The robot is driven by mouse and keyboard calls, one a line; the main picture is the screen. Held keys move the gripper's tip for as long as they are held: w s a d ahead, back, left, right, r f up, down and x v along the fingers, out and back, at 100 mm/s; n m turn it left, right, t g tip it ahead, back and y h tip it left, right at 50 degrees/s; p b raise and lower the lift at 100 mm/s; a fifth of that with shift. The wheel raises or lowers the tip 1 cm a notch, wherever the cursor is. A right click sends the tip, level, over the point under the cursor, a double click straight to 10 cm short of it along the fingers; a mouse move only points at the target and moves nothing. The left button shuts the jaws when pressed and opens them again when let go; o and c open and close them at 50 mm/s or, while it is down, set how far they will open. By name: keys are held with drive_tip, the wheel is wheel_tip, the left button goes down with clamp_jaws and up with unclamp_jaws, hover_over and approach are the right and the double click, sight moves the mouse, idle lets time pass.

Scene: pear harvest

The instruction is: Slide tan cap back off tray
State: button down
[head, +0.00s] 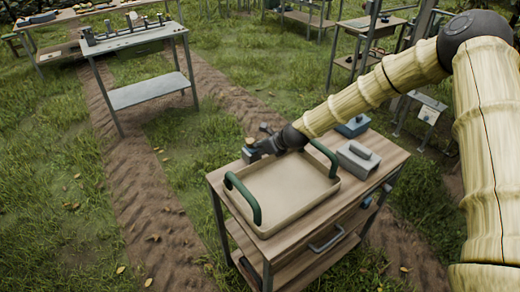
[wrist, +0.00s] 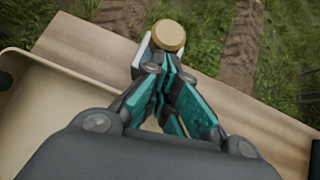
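The tan tray (head: 285,185) with two green handles lies on top of a wooden cart. Its rim also shows at the left of the wrist view (wrist: 60,75). The round tan cap (wrist: 168,36) shows just beyond my fingertips. It sits by a pale grey piece at the cart's far edge, beside the tray and not over it. In the head view it is a small tan spot (head: 250,141) at the tray's far side. My gripper (wrist: 168,68) has its teal fingers drawn together right at the cap. Whether they touch it is hidden.
A grey block with a handle (head: 358,158) and a blue box (head: 353,126) stand on the cart (head: 385,150) to the right of the tray. Grass and dirt tracks surround the cart. A grey metal table (head: 148,90) stands farther back at left.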

drive_tip(key=shift+s+d, duration=0.1)
drive_tip(key=shift+d, duration=0.1)
drive_tip(key=s+d, duration=0.2)
drive_tip(key=s, duration=0.1)
drive_tip(key=shift+d+r, duration=0.15)
drive_tip(key=shift+d, duration=0.15)
drive_tip(key=b+v, duration=0.3)
drive_tip(key=v, duration=0.6)
drive_tip(key=shift+s+r, duration=0.2)
drive_tip(key=shift+r, duration=0.15)
